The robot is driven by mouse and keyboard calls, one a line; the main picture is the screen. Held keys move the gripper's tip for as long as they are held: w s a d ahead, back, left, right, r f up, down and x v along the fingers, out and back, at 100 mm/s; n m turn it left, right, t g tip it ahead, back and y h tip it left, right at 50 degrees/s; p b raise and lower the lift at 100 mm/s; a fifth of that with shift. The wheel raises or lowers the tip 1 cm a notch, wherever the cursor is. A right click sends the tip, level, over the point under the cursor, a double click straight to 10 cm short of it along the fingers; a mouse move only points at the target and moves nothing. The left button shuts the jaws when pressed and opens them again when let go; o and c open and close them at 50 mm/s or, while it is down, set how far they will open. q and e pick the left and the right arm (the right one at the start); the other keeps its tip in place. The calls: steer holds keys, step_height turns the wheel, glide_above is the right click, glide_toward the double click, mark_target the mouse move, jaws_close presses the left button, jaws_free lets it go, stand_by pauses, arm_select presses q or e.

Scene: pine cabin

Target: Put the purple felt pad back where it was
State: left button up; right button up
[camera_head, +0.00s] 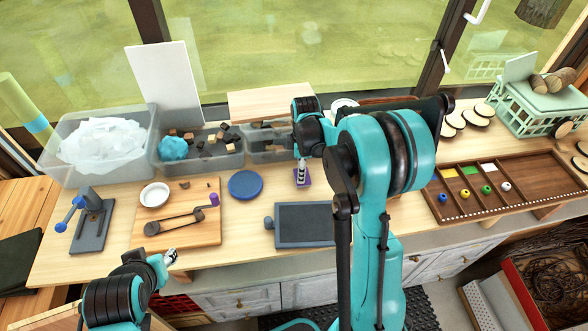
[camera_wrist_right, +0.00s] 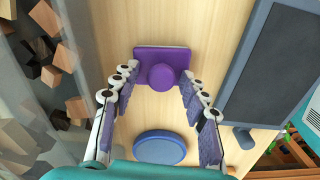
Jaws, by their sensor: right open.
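The purple felt pad (camera_wrist_right: 162,54) is a flat square with a round purple knob on top. It lies on the wooden worktop, and it also shows in the head view (camera_head: 304,183), partly hidden under my right gripper. My right gripper (camera_head: 301,173) points down over the pad. In the right wrist view, its open fingers (camera_wrist_right: 155,90) stand apart on either side of the knob, with nothing held. My left gripper (camera_head: 171,256) is at the worktop's front edge, before the wooden board; its finger opening is too small to make out.
A blue disc (camera_head: 246,184) lies left of the pad, and a dark grey tray (camera_head: 308,225) in front. Clear bins (camera_head: 155,155) stand behind. A wooden board (camera_head: 186,237) with a metal tool and white dish is at left; a compartment tray (camera_head: 520,203) is at right.

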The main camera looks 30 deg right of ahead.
steer(key=shift+r, duration=0.35)
step_height(320, 180, up, 11)
steer(key=p, duration=0.2)
steer(key=s+a+r+m+t, duration=0.1)
steer(key=s+a+m+t, duration=0.2)
steer(key=s+m, duration=0.3)
steer(key=s+a+m+t, duration=0.4)
steer(key=s+m, duration=0.3)
steer(key=s, duration=0.5)
steer(key=shift+s+a+r, duration=0.4)
steer(key=shift+a, duration=0.4)
